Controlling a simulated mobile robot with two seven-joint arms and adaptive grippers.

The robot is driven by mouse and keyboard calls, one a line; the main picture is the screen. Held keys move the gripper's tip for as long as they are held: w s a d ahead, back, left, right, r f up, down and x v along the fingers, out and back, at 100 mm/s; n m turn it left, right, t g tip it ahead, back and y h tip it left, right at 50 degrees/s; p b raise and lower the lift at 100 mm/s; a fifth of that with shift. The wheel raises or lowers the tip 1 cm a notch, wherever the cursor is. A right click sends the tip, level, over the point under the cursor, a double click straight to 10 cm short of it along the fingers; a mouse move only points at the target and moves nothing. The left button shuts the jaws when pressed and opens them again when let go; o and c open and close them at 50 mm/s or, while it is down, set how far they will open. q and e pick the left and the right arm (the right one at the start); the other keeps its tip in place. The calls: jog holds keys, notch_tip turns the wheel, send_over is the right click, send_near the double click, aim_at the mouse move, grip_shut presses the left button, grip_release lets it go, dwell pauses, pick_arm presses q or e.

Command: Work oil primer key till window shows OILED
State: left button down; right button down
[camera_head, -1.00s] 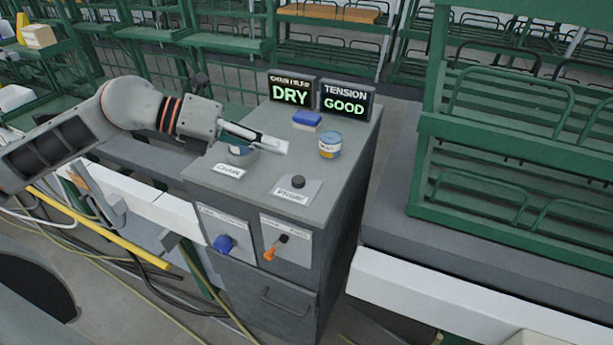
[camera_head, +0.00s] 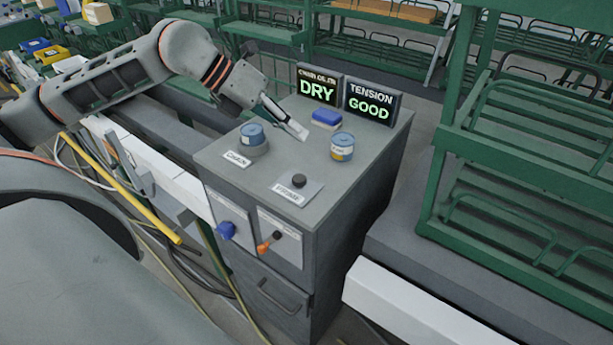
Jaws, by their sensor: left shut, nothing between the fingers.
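The primer key, a small black round button (camera_head: 299,181), sits on a pale plate with a label on the grey cabinet top (camera_head: 225,150). The chain oil window (camera_head: 318,88) at the back reads DRY in green. My left gripper (camera_head: 300,133) is shut and empty. Its fingers point down and right over the cabinet top, behind the key and apart from it. A blue can (camera_head: 253,134) stands on a round base by the CHAIN label (camera_head: 237,159), left of the fingers. My right gripper is out of view.
A second window (camera_head: 371,102) reads TENSION GOOD. A blue block (camera_head: 326,118) and a blue-and-yellow can (camera_head: 342,147) stand near the fingertips. The cabinet front has a blue knob (camera_head: 227,231) and an orange-tipped lever (camera_head: 264,247). Green racks (camera_head: 500,150) stand at right.

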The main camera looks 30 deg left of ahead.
aim_at(296, 177)
pick_arm(q)
jog(key=shift+a, duration=0.1)
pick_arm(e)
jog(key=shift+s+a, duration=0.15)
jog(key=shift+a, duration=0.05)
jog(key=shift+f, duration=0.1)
